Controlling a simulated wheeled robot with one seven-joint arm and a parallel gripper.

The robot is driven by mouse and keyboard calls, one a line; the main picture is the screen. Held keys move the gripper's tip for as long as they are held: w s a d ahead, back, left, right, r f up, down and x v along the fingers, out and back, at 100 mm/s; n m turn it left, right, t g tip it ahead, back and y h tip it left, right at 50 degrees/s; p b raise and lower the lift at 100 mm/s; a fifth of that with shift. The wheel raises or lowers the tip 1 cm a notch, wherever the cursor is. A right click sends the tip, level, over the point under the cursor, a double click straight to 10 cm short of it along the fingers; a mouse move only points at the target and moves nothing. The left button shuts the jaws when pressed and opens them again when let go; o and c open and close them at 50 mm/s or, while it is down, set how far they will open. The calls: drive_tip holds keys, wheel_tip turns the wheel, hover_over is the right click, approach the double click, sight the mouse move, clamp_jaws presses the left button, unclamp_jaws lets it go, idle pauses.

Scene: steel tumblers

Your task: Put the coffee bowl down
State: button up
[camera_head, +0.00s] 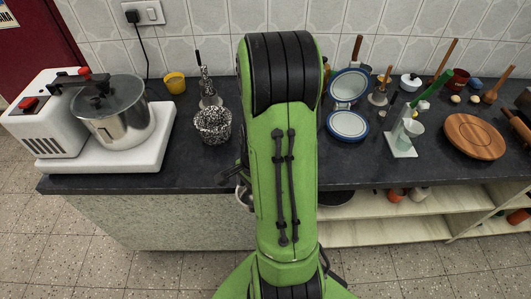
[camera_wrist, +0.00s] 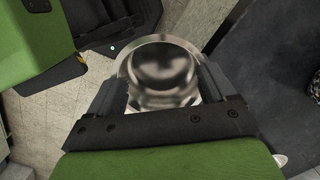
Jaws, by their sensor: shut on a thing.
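The coffee bowl (camera_wrist: 165,72) is a shiny steel round vessel, seen from above in the wrist view with its open top facing the camera. My gripper (camera_wrist: 163,92) is shut on it, with one finger on each side. In the head view a small part of the bowl (camera_head: 244,196) shows at the left of my green arm, near the counter's front edge. My arm hides most of the gripper there. The dark counter (camera_head: 205,176) lies to the right of the bowl in the wrist view, and pale floor shows to its left.
A white mixer with a steel bowl (camera_head: 119,120) stands on the counter's left end. A speckled pot (camera_head: 212,125) and a yellow cup (camera_head: 175,83) stand nearby. Blue-rimmed dishes (camera_head: 347,125) and a round wooden board (camera_head: 474,137) are to the right. Bare counter shows left of my arm.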

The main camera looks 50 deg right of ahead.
drive_tip(key=shift+s+d+f+m, duration=0.1)
drive_tip(key=shift+s+f+m, duration=0.4)
drive_tip(key=shift+s+m, duration=0.3)
drive_tip(key=shift+w+d, duration=0.1)
drive_tip(key=shift+d, duration=0.15)
drive_tip(key=w+d, duration=0.7)
drive_tip(key=d, duration=0.1)
drive_tip(key=w+d, duration=0.4)
drive_tip(key=d, duration=0.1)
drive_tip(key=shift+w+d+r, duration=0.1)
drive_tip(key=shift+w+r, duration=0.05)
drive_tip(key=shift+w, duration=0.15)
drive_tip(key=shift+f+b, duration=0.4)
drive_tip(key=shift+f, duration=0.35)
